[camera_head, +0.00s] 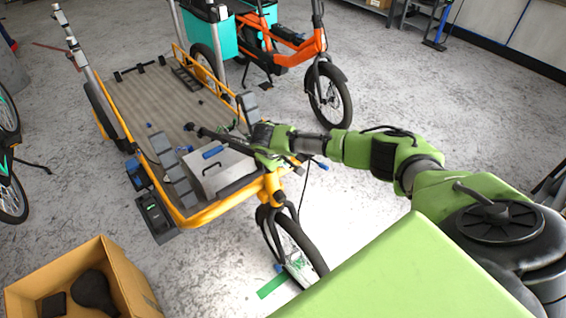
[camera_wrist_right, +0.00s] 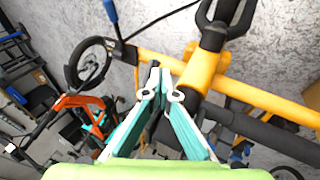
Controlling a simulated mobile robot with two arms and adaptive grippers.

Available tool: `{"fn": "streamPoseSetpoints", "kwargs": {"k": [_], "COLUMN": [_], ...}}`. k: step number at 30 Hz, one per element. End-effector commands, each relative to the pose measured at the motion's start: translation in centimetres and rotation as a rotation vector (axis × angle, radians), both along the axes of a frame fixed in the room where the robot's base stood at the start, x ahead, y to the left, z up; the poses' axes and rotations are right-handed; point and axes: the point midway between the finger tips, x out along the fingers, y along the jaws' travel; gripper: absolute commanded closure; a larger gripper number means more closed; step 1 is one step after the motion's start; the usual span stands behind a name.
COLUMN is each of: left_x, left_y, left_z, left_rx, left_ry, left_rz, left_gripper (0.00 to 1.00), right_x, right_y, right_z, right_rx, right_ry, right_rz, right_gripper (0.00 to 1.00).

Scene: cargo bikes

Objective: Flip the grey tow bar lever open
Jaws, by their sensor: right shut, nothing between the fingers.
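My right gripper (camera_head: 268,138) reaches in from the right over the front of the yellow cargo bike (camera_head: 205,215). Its fingers are shut and hold nothing; they also show in the right wrist view (camera_wrist_right: 164,84). There the fingertips point at the bike's yellow frame (camera_wrist_right: 200,70), with a dark bar (camera_wrist_right: 265,135) to their right. I cannot pick out the grey tow bar lever for certain; my gripper and arm cover part of this area. My left gripper is not in view.
A grey box (camera_head: 218,172) sits at the bike's front, and its flat cargo bed (camera_head: 160,100) lies behind. An orange bike (camera_head: 300,55) stands at the back. A cardboard box (camera_head: 125,275) is at the lower left.

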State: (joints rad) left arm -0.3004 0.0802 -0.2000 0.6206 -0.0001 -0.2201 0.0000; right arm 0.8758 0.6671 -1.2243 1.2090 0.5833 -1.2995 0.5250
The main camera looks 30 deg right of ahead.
Motion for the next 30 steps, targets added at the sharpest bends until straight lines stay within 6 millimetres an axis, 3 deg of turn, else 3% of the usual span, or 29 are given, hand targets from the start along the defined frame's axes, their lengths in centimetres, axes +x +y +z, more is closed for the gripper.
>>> {"fn": "streamPoseSetpoints", "kwargs": {"k": [15, 30], "left_x": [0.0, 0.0], "left_y": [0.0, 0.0], "left_z": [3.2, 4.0], "left_rx": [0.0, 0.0], "left_ry": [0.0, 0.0], "left_rz": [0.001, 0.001], "left_gripper": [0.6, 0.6], "right_x": [0.0, 1.2], "right_y": [-2.1, -4.4], "right_z": [0.2, 0.7], "right_rx": [-0.2, -0.483], "right_ry": [-0.012, -0.037], "right_rz": [0.26, 0.644], "right_gripper": [1.0, 1.0]}}
